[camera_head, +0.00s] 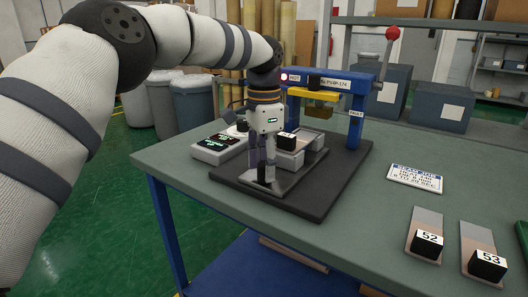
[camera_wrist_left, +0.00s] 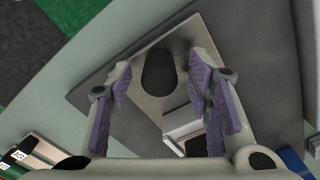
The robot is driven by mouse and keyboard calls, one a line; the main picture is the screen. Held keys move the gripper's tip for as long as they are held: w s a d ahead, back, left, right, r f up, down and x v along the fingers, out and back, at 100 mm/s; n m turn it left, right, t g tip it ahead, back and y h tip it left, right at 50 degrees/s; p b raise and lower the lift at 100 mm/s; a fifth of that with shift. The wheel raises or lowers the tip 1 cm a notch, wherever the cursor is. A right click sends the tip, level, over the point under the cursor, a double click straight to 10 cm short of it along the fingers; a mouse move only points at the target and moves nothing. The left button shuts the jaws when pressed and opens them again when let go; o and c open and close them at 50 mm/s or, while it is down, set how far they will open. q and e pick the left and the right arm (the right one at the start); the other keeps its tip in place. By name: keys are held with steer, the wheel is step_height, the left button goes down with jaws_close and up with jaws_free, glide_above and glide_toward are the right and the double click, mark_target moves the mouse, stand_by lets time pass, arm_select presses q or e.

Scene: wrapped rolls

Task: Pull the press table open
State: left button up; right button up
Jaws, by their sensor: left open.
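The press table (camera_head: 285,184) is a light metal plate on the dark base of the blue press (camera_head: 350,86). A dark upright knob (camera_head: 265,174) stands near its front end. In the left wrist view, the knob (camera_wrist_left: 158,72) shows as a dark oval between my fingers. My left gripper (camera_head: 263,163) points down over the front of the table. It is open, with one finger on each side of the knob; whether either touches it I cannot tell. A black block with a white label (camera_head: 287,141) sits behind the gripper, partly hidden. My right gripper is out of view.
A red ball lever (camera_head: 392,34) tops the press's right side. A scale-like box with displays (camera_head: 218,144) stands left. Sample strips with blocks 52 (camera_head: 428,243) and 53 (camera_head: 487,263) and a printed sign (camera_head: 415,178) lie right. The bench front (camera_head: 330,236) is clear.

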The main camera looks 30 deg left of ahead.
arm_select(q)
step_height(320, 180, up, 11)
stand_by(0.6)
